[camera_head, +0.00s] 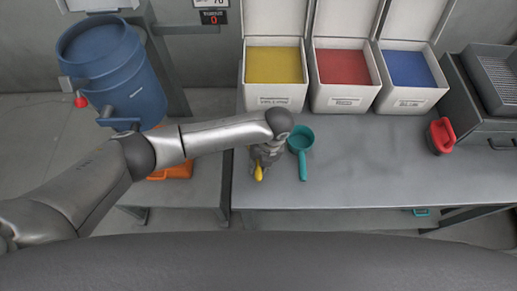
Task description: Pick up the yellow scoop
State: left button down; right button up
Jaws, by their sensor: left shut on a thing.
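The yellow scoop (259,173) is at the left end of the grey table (350,170). Only its yellow handle end shows, pointing toward the front. My left gripper (264,157) reaches in from the left and is shut on the scoop. The gripper and wrist hide the rest of the scoop. I cannot tell whether the scoop touches the table. My right gripper is not in view.
A teal scoop (301,142) lies just right of my left gripper. White bins with yellow (273,97), red (343,101) and blue (411,104) contents stand behind. The table's front middle is clear.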

pick_arm(q)
jog(key=shift+r, duration=0.1)
jog(key=shift+r, duration=0.6)
jog(key=s+d+r+b, duration=0.2)
jog(key=s+d+r, duration=0.5)
jog(key=s+r, duration=0.4)
jog(key=shift+s+r, duration=0.3)
jog(key=shift+s, duration=0.3)
jog(key=c, duration=1.9)
grip_release()
grip_shut()
